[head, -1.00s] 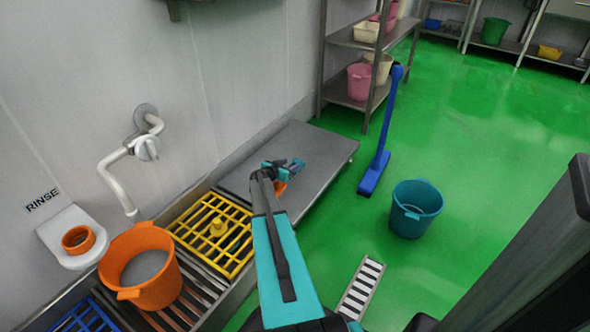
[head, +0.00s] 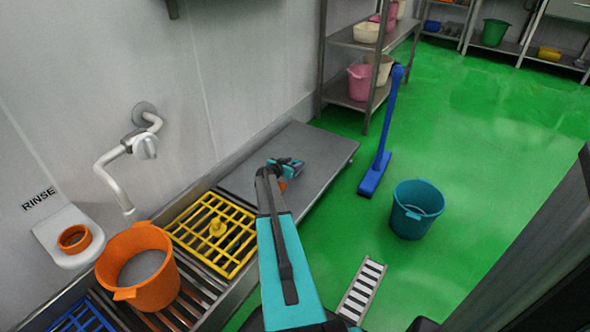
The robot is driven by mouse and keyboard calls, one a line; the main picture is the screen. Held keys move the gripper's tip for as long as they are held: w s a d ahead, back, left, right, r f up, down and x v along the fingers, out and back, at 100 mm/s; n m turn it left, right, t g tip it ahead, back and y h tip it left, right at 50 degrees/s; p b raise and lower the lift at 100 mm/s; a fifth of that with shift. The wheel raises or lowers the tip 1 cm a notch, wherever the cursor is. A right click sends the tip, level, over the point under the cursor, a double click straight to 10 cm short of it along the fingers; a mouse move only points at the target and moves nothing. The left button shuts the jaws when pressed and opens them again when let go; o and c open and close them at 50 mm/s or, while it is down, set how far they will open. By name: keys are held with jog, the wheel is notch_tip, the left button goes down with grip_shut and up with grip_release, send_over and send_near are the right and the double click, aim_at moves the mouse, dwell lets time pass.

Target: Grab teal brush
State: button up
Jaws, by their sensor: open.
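My gripper (head: 288,165) is at the far end of my teal and dark grey arm, over the grey metal table top beside the wall. It looks small and is seen from behind, so its fingers are hard to make out; it is open. I cannot pick out a teal brush as a separate thing; teal parts near the arm's end blend together, and my arm covers part of the table. A small orange item (head: 282,186) shows partly beside the arm, just below the gripper in the picture.
The grey table (head: 318,150) adjoins a rinse trough with a yellow grid (head: 240,243) and an orange bucket (head: 150,285). A blue long-handled tool (head: 384,135) stands upright near a shelf rack (head: 345,38). A teal bucket (head: 412,222) stands on open green floor.

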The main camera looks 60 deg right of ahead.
jog(key=shift+c, duration=0.4)
grip_shut()
jog(key=shift+r, duration=0.1)
jog(key=shift+r+p, duration=0.85)
jog(key=shift+r, duration=0.75)
jog(key=shift+s+a+r, duration=0.15)
jog(key=shift+a+r, duration=0.05)
jog(key=shift+r, duration=0.05)
jog(key=s+a+r+p, duration=0.1)
jog(key=s+a+p, duration=0.1)
jog(key=s+a, duration=0.6)
jog(key=a, duration=0.4)
jog(key=shift+s+a+p, duration=0.3)
jog(key=shift+s+a, duration=0.05)
jog(key=shift+s, duration=0.05)
